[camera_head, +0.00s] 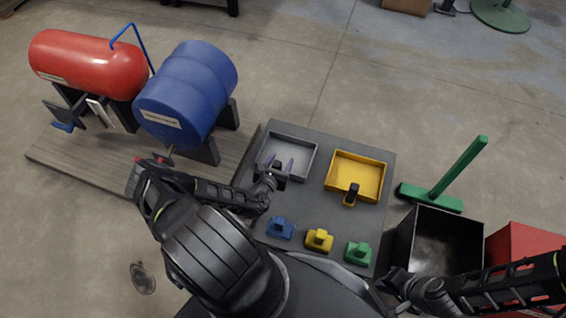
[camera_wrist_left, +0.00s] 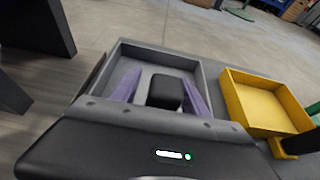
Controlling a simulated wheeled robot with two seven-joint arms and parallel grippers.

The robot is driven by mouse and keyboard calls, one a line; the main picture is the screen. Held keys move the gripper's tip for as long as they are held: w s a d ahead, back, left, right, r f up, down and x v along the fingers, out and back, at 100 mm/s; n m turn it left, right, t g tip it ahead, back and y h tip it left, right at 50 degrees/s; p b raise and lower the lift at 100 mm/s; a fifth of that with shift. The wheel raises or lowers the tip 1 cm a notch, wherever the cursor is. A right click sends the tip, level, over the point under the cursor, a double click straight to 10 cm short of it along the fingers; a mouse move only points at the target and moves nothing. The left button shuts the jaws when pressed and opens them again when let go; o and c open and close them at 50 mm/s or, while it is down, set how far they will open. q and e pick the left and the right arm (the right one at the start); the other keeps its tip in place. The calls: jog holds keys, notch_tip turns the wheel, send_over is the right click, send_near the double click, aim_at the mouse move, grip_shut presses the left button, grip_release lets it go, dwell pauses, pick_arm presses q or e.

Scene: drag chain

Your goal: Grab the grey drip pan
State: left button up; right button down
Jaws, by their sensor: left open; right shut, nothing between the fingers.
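The grey drip pan (camera_head: 293,143) is a shallow open tray on the dark grey platform, left of the yellow pan. In the left wrist view the grey pan (camera_wrist_left: 160,55) lies straight ahead. My left gripper (camera_head: 279,164) is open at the pan's near side. In the left wrist view its two purple fingers (camera_wrist_left: 160,78) stand on either side of the pan's black handle (camera_wrist_left: 165,92), apart from each other; contact is not clear. My right gripper (camera_head: 394,282) is shut and empty at the lower right, near the black bin.
A yellow pan (camera_head: 356,171) with a black handle shares the platform (camera_head: 312,205). Blue (camera_head: 281,228), yellow (camera_head: 319,240) and green (camera_head: 358,253) blocks sit in front. A blue drum (camera_head: 188,90) and red tank (camera_head: 85,65) stand left. A green brush (camera_head: 450,177) and black bin (camera_head: 440,245) are right.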

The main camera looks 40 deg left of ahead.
pick_arm(q)
grip_shut()
dwell(0.4)
dwell(0.4)
